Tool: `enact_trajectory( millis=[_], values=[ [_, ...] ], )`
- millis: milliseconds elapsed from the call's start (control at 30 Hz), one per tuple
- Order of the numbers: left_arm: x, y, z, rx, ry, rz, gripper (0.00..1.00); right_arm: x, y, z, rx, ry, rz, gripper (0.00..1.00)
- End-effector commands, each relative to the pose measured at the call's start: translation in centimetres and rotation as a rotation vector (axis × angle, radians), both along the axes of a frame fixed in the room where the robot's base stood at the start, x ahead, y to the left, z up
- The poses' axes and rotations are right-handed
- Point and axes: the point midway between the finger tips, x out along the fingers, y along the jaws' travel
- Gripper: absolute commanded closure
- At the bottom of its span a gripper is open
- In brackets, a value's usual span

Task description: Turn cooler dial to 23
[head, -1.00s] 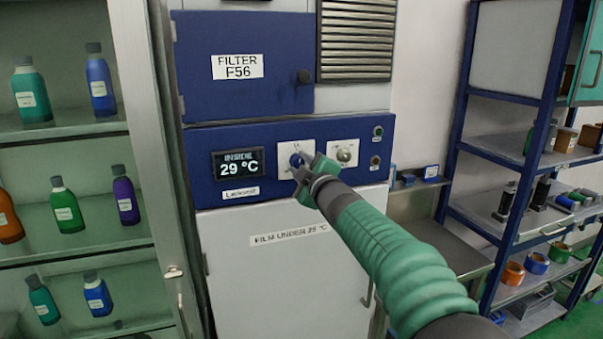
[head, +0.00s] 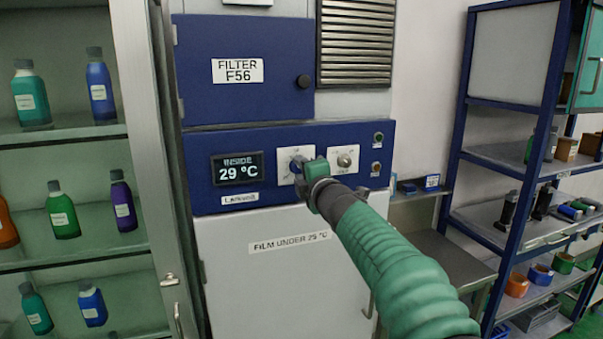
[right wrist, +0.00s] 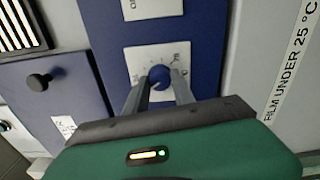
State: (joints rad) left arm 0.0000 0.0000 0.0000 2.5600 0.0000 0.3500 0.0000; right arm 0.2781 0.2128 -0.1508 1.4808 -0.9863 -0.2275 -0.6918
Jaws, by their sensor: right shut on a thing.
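The cooler's blue dial (head: 296,165) sits on a white plate on the blue control panel (head: 228,139). It also shows in the right wrist view (right wrist: 159,76), between the fingertips. My right gripper (head: 302,174) is shut on the dial; in the right wrist view its two fingers (right wrist: 158,84) sit on either side of the knob. The display (head: 238,169) left of the dial reads INSIDE 29 °C. The dial's scale marks are too small to read fully. My left gripper is not in view.
A second, silvery knob (head: 345,159) is right of the dial, with small buttons beyond it. The cooler door (head: 270,285) below reads FILM UNDER 25 °C. A glass cabinet (head: 165,200) with bottles stands at left, a shelf rack (head: 470,120) at right.

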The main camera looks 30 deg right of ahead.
Motion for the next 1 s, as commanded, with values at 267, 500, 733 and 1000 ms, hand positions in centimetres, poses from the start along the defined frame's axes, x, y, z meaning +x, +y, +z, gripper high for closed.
enact_trajectory(
  millis=[267,500,733,1000],
  values=[
    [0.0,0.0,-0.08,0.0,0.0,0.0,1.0,0.09,-0.01,-0.47,-0.013,0.011,-0.001,1.0],
    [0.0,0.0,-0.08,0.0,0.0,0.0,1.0,0.09,0.0,-0.47,-0.012,0.011,0.0,0.66],
    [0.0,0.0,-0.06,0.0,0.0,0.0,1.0,0.03,0.01,-0.23,-0.012,0.007,0.0,0.48],
    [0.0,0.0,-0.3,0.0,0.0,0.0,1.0,-0.61,0.11,-0.1,-0.013,0.003,0.0,0.48]
  ],
)
